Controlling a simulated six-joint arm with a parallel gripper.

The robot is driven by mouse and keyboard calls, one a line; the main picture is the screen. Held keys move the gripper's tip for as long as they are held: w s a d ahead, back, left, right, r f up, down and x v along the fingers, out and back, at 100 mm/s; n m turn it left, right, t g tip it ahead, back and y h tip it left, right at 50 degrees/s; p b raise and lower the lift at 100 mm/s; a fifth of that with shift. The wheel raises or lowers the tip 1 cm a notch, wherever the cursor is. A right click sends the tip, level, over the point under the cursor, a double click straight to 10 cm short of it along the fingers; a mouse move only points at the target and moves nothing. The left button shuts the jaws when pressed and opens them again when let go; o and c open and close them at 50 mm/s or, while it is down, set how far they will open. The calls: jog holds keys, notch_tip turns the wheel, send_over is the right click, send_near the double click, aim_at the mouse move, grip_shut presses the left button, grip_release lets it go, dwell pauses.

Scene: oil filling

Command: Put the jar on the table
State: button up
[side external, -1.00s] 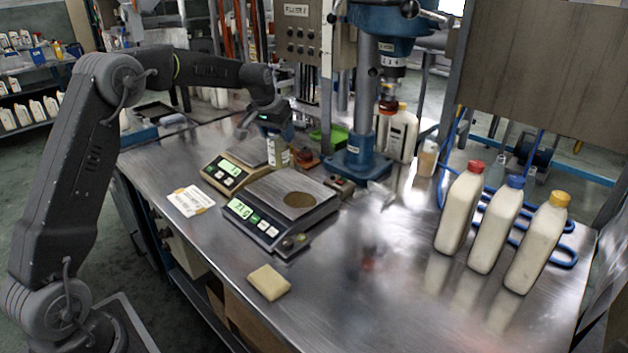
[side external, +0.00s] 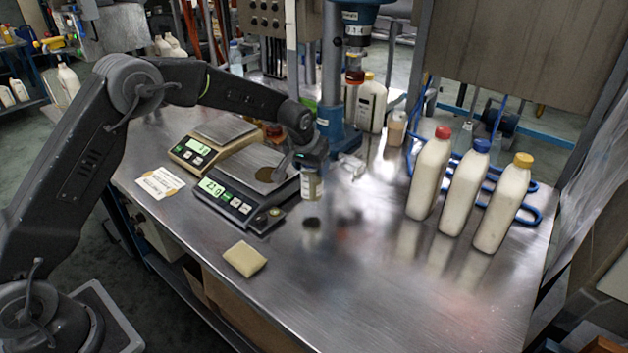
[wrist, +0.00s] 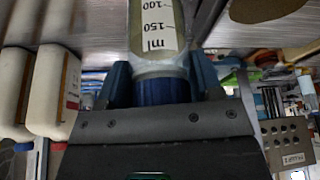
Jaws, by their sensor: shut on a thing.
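My gripper (side external: 311,163) is shut on the jar (side external: 311,186) and holds it upright near the right side of the front scale. In the wrist view the jar (wrist: 157,30) is clear with a white label of ml marks. Its blue lid (wrist: 163,91) sits between the two blue fingers of my gripper (wrist: 163,80). The steel table (side external: 345,290) lies below the jar. A dark spot shows on the table just under the jar, with what looks like a small gap between them.
A front scale (side external: 236,203) and a rear scale (side external: 190,155) stand to the left. A yellow sponge (side external: 244,259) lies near the front edge. Several bottles, one with a red cap (side external: 429,175), stand at right. A blue press column (side external: 333,85) is behind. The middle table is clear.

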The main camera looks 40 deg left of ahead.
aim_at(314, 180)
jog(key=shift+w+d+f, duration=0.2)
jog(key=shift+d+f, duration=0.15)
jog(key=shift+f, duration=1.85)
jog(key=shift+f, duration=0.15)
jog(key=o, duration=1.3)
jog(key=shift+c, duration=0.2)
